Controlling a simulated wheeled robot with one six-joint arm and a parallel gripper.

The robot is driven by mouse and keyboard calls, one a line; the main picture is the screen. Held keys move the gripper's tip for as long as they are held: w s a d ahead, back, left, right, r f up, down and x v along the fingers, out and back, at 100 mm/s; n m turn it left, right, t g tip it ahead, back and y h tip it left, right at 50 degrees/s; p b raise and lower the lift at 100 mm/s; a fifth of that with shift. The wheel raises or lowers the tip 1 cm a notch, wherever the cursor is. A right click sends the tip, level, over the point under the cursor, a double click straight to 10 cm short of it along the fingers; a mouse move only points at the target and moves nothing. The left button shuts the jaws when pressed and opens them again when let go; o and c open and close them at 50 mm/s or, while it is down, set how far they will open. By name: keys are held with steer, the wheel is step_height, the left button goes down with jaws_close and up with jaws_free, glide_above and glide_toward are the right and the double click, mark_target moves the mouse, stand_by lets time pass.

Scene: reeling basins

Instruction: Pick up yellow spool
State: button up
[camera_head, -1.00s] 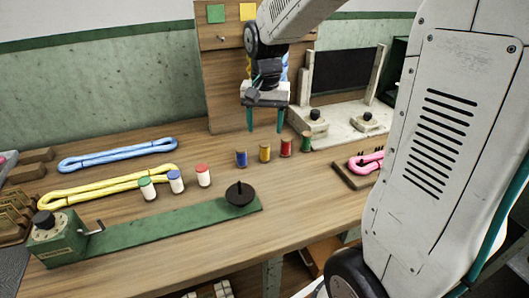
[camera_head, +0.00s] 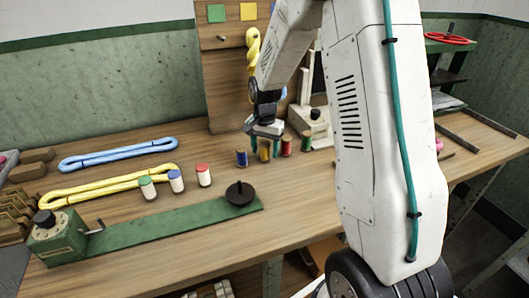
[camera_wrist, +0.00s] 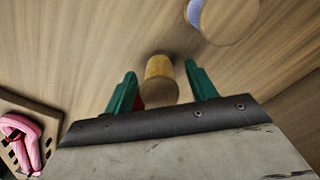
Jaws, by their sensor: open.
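The yellow spool (camera_head: 264,154) stands upright on the wooden table, in a row between the blue spool (camera_head: 241,158) and the red spool (camera_head: 286,148). My gripper (camera_head: 264,145) is over it, open, with green fingers pointing down. In the wrist view the yellow spool (camera_wrist: 159,70) shows between the two open fingers of my gripper (camera_wrist: 160,84), its round wooden top towards the camera. I cannot tell whether either finger touches it. A bit of red shows by the left finger, mostly hidden.
A green spool (camera_head: 306,142) stands right of the red one. Several white spools with coloured tops, a yellow skein (camera_head: 110,184), a blue skein (camera_head: 118,155) and a green reeling device (camera_head: 160,230) lie left. A pink skein (camera_wrist: 22,140) shows in the wrist view.

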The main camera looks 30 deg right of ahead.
steer(key=shift+f, duration=0.35)
steer(key=c, duration=1)
steer(key=shift+r, duration=0.15)
